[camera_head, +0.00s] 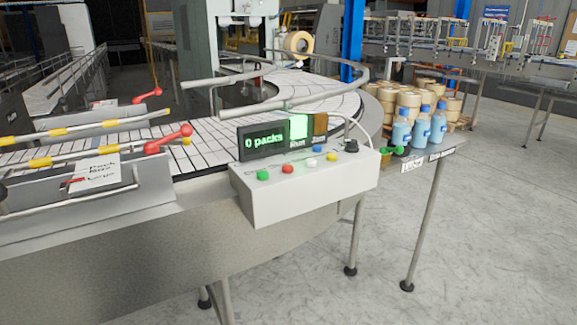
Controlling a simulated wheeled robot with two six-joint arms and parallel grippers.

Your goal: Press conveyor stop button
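A white control box (305,193) is fixed to the side of the conveyor. On its sloped top are a green button (263,175), a red button (288,169), a white button (312,163), a yellow button (331,157), a blue button (318,148) and a black knob (351,145). No stop label is readable on the buttons. A display (262,142) behind them reads "0 packs". A lit green panel (298,126) and an orange-brown panel (320,126) stand beside it. Neither of my grippers is in view.
The white slatted conveyor (213,138) curves behind the box, with metal guide rails and red-handled levers (168,139). Blue bottles (421,128) stand on a small shelf to the right. Cardboard-coloured rolls (408,98) are behind. The floor (480,220) at right front is clear.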

